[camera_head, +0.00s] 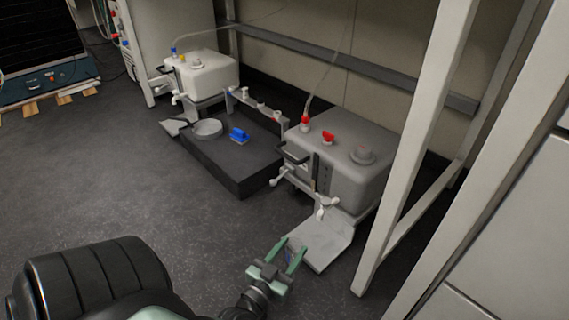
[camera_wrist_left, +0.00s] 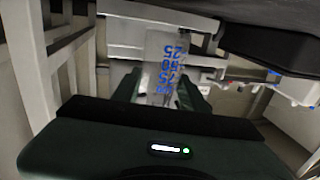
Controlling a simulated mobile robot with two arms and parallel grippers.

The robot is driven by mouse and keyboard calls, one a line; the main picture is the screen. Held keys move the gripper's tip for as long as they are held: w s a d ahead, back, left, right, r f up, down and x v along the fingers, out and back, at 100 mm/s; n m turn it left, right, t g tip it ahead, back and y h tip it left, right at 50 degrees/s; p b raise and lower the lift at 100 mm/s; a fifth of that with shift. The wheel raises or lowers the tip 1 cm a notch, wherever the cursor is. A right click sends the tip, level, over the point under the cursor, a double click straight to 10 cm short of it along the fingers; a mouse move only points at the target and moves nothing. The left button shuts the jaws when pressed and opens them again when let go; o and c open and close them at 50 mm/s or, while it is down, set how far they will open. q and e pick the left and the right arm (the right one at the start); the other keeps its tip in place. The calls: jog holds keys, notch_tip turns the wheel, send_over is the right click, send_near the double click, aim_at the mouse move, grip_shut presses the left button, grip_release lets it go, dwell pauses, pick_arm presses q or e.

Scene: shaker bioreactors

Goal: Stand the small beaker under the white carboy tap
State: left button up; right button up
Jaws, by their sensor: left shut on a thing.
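The white carboy (camera_head: 207,76) stands at the upper left in the head view, with its white tap (camera_head: 177,98) low on its front. My left gripper (camera_head: 288,253) is at the lower middle, far from that tap and close to the grey carboy's plate. It is shut on the small beaker (camera_wrist_left: 160,62), a clear vessel with blue numbers that appear upside down in the left wrist view. The beaker hardly shows in the head view, so I cannot tell its tilt there. My right gripper is not in view.
A grey carboy (camera_head: 345,165) with red caps stands nearer, its tap (camera_head: 325,205) over a metal plate (camera_head: 318,240). A dark platform (camera_head: 238,172) between the carboys bears a round dish (camera_head: 208,128) and a blue item (camera_head: 239,135). Frame posts stand right; the left floor is clear.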

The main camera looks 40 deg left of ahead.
pick_arm(q)
jog(key=shift+w+d+b, duration=0.2)
jog(key=shift+w+b, duration=0.5)
jog(key=shift+w, duration=1.8)
jog(key=shift+w+d+b, duration=0.2)
jog(key=shift+w+b, duration=0.5)
jog(key=shift+w, duration=1.75)
jog(key=shift+f, duration=0.55)
jog(key=o, duration=1.4)
jog(key=shift+s, duration=0.1)
jog(key=shift+s, duration=0.1)
